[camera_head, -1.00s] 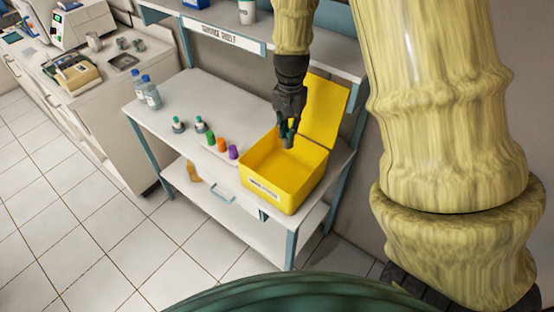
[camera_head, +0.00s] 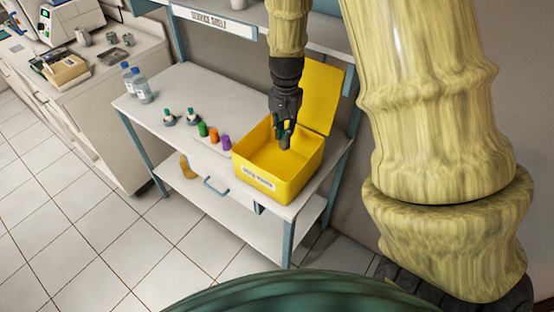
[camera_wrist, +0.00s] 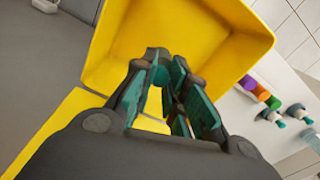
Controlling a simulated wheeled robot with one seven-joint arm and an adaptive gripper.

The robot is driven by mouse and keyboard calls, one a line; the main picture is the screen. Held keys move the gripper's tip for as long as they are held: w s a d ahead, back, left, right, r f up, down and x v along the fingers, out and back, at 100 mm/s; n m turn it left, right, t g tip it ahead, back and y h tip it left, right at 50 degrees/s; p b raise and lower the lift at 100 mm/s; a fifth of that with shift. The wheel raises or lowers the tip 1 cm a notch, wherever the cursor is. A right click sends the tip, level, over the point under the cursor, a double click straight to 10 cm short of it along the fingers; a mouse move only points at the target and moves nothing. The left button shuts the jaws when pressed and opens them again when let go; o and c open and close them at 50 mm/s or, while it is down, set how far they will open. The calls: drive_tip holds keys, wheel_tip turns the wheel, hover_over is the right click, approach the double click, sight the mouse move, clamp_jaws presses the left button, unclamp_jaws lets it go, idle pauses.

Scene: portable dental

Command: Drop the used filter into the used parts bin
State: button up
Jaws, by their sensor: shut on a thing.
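The yellow bin (camera_head: 270,181) stands open on the service shelf's worktop, its lid (camera_head: 322,95) raised at the back. It has a white label on its front, too small to read. My gripper (camera_head: 285,136) points down over the bin's opening. It is shut on a small grey-brown cylinder, the used filter (camera_head: 285,143), which hangs between the fingertips at about rim height or a little inside. In the wrist view the fingers (camera_wrist: 167,85) are over the yellow bin (camera_wrist: 150,40); the filter is hard to make out between them.
Green, orange and purple small cylinders (camera_head: 213,135) stand just left of the bin. Two green-topped bottles (camera_head: 192,117) and two clear blue-capped bottles (camera_head: 141,88) stand farther left on the worktop (camera_head: 180,85). An upper shelf (camera_head: 235,24) runs behind my arm.

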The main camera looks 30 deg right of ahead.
drive_tip(key=o, duration=0.9)
drive_tip(key=shift+r, duration=0.1)
wheel_tip(320, 180, up, 12)
drive_tip(key=shift+f, duration=0.1)
idle(0.5)
